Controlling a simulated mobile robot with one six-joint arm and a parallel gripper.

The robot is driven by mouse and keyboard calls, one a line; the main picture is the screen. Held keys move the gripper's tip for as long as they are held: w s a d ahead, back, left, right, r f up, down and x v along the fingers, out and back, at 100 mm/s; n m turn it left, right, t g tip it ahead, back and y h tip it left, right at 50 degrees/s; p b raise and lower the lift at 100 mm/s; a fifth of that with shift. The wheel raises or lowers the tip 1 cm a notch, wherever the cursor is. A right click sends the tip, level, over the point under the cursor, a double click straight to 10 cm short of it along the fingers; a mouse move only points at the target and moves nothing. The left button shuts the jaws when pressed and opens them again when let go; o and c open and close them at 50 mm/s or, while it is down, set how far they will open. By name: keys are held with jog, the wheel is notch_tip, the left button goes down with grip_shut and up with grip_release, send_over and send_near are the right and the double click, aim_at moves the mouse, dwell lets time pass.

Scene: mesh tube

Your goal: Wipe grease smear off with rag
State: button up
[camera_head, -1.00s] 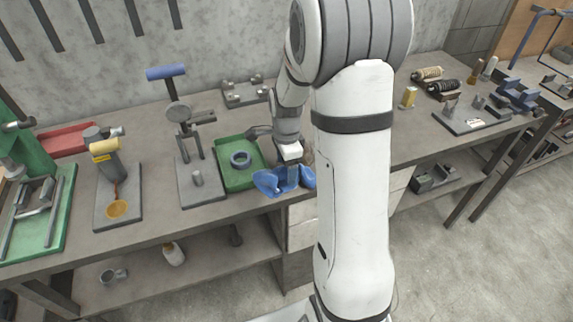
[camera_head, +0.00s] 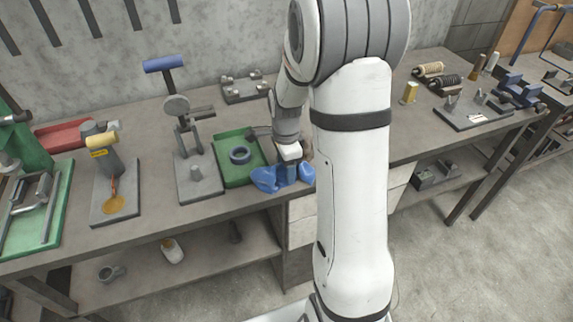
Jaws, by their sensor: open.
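My gripper (camera_head: 288,178) is at the front edge of the workbench, low over a crumpled blue rag (camera_head: 266,180). The rag lies at the bench edge and shows on both sides of the gripper. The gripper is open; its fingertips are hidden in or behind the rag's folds. A brownish patch (camera_head: 307,150) shows just behind the gripper, partly hidden by my arm; I cannot tell whether it is the grease smear. A yellow-orange round patch (camera_head: 114,205) shows on the grey plate of a fixture at the left.
A grey press (camera_head: 190,150) with a blue handle stands further left. A red tray (camera_head: 60,134) is at the back left. My arm hides the bench middle.

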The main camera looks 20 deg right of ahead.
grip_shut()
dwell(0.9)
jog(key=shift+r+p, duration=0.35)
jog(key=shift+p, duration=0.8)
jog(key=shift+p, duration=0.75)
